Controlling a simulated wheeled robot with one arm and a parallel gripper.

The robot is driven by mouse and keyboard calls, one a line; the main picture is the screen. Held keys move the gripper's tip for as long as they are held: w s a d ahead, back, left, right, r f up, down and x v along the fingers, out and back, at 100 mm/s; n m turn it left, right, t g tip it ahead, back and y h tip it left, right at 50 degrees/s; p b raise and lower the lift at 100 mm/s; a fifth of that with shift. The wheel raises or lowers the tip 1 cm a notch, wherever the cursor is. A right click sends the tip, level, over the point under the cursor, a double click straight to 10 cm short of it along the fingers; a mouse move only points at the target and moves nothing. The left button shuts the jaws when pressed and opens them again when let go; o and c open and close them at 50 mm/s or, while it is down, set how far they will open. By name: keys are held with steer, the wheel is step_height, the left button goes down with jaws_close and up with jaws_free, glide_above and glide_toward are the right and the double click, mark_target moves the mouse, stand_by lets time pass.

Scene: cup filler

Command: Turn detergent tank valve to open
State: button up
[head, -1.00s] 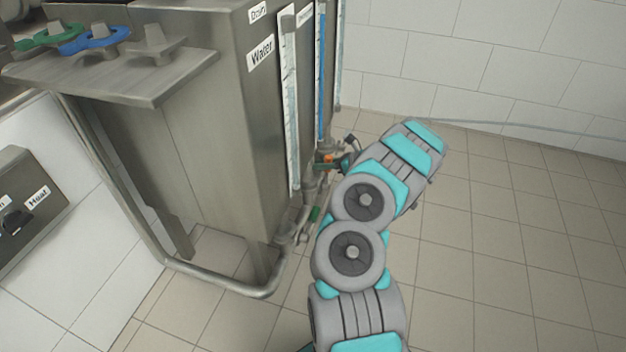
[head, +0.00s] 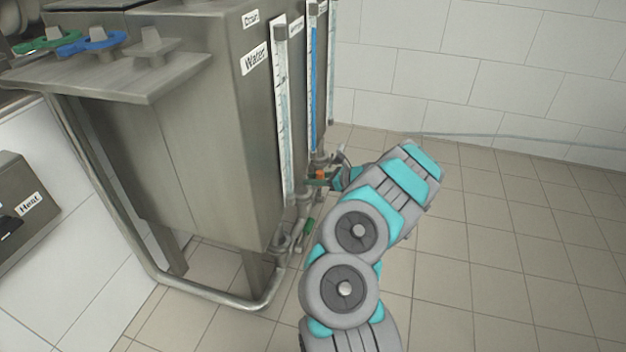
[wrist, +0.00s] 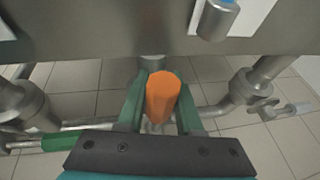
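An orange valve handle (wrist: 162,97) stands out from the pipework under the tank, in the middle of the wrist view. It also shows small in the head view (head: 321,174), below the gauge with the blue column. My gripper (wrist: 163,88) has its green fingers on either side of this handle. A narrow gap seems to show beside the handle, so the fingers look open around it; contact is hard to judge. In the head view my gripper (head: 325,181) is small and partly hidden by my arm. The label of this tank is not readable.
The steel tank (head: 190,150) has a "Water" label and tall gauges (head: 284,120). A green lever (head: 308,228) sits on a lower pipe, left of my gripper in the wrist view (wrist: 62,142). Another valve (wrist: 268,108) is at right. Tiled floor (head: 500,260) is clear at right.

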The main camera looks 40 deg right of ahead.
steer(key=o, duration=0.4)
steer(key=shift+a, duration=0.1)
steer(key=shift+o, duration=0.2)
steer(key=p+v, duration=0.1)
steer(key=v, duration=0.6)
steer(key=shift+s+d, duration=0.2)
steer(key=shift+s, duration=0.15)
steer(key=shift+r, duration=0.15)
